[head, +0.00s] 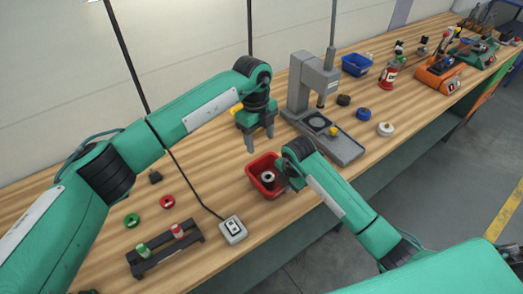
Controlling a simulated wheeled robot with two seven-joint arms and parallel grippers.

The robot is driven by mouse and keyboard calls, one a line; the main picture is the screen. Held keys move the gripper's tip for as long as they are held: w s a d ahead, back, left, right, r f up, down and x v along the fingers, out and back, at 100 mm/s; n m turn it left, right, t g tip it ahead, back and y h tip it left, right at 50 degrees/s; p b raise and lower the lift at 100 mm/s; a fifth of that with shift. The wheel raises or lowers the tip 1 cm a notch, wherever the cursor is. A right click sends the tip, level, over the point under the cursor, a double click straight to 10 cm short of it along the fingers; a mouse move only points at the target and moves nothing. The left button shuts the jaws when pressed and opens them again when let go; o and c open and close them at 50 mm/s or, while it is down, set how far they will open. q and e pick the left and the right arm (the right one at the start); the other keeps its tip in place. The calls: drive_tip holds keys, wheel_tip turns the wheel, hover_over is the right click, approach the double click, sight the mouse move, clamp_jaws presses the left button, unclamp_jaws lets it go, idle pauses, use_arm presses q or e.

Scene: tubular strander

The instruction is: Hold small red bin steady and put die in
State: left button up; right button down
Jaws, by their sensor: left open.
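The small red bin (256,164) stands on the wooden bench, in the middle of the head view. A grey ring-shaped piece with a dark centre, which looks like the die (268,176), lies inside it. My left gripper (261,142) is open and empty, fingers pointing down, above and behind the bin and apart from it. My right gripper (284,186) is at the bin's right side, close to or on its rim. Its wrist and arm partly hide that side, so I cannot tell whether its jaws are shut on the rim.
A grey press stand (325,125) stands behind and right of the bin. A white switch box (233,230) with a cable and a black rack (165,250) with spools are in front left. A blue bin (356,64) and several coloured rings lie farther off.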

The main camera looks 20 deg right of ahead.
idle(0.3)
drive_tip(key=c, duration=1.6)
unclamp_jaws()
drive_tip(key=shift+o, duration=0.2)
drive_tip(key=shift+r, duration=0.15)
wheel_tip(320, 180, up, 12)
drive_tip(key=s, duration=0.1)
drive_tip(key=shift+d, duration=0.25)
drive_tip(key=shift+s+f, duration=0.2)
